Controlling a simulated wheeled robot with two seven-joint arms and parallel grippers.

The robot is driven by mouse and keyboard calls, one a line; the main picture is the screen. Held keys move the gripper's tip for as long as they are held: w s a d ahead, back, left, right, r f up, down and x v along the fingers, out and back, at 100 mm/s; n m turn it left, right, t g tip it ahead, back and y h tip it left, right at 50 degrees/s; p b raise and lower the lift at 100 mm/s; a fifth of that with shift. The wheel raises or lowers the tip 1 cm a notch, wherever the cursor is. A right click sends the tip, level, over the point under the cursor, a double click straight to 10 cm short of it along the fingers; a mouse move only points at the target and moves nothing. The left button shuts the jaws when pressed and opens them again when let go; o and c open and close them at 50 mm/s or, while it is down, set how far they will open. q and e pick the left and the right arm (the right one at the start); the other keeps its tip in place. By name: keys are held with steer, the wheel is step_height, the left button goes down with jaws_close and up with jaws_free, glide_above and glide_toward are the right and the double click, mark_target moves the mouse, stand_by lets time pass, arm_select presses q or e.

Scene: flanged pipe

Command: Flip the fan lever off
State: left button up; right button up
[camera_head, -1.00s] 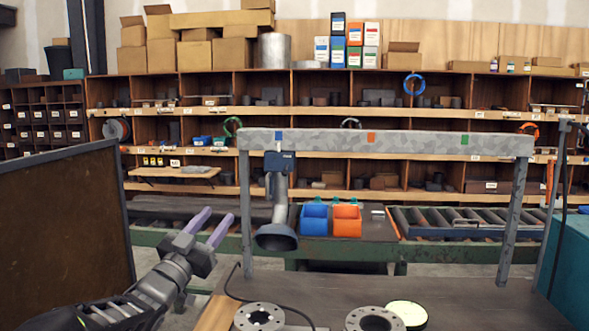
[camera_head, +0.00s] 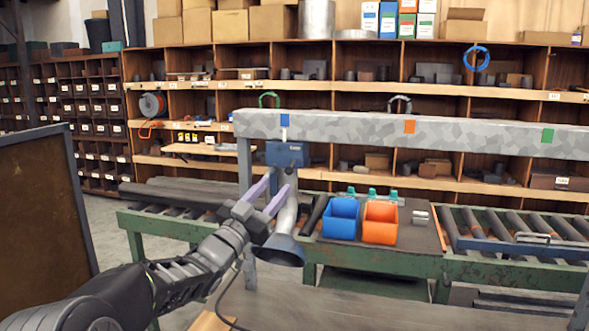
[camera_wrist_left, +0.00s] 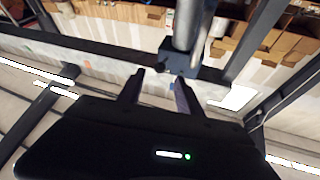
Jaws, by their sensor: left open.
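The blue fan switch box (camera_head: 287,153) hangs under the grey speckled beam (camera_head: 400,130). A small dark lever or knob appears on its face, too small to tell its position. A grey duct (camera_head: 289,215) runs down from it to a dark flared hood (camera_head: 278,250). My left gripper (camera_head: 277,184) is open and empty, its purple fingers pointing up just below the box and overlapping the duct in the head view. In the left wrist view the box (camera_wrist_left: 178,62) is just beyond the open fingertips (camera_wrist_left: 159,77). I cannot tell whether they touch it. My right gripper is out of view.
A blue bin (camera_head: 341,218) and an orange bin (camera_head: 380,222) stand on the green-framed conveyor bench (camera_head: 400,262) behind. Shelving lines the back. A dark panel (camera_head: 40,210) stands at the left. A beam post (camera_head: 244,165) rises beside my gripper.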

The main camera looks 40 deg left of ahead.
mark_target(286, 173)
arm_select(q)
steer(key=p+x, duration=0.3)
steer(key=x, duration=0.4)
steer(key=shift+r, duration=0.15)
steer(key=shift+w, duration=0.4)
steer(key=shift+c, duration=0.3)
jaws_close()
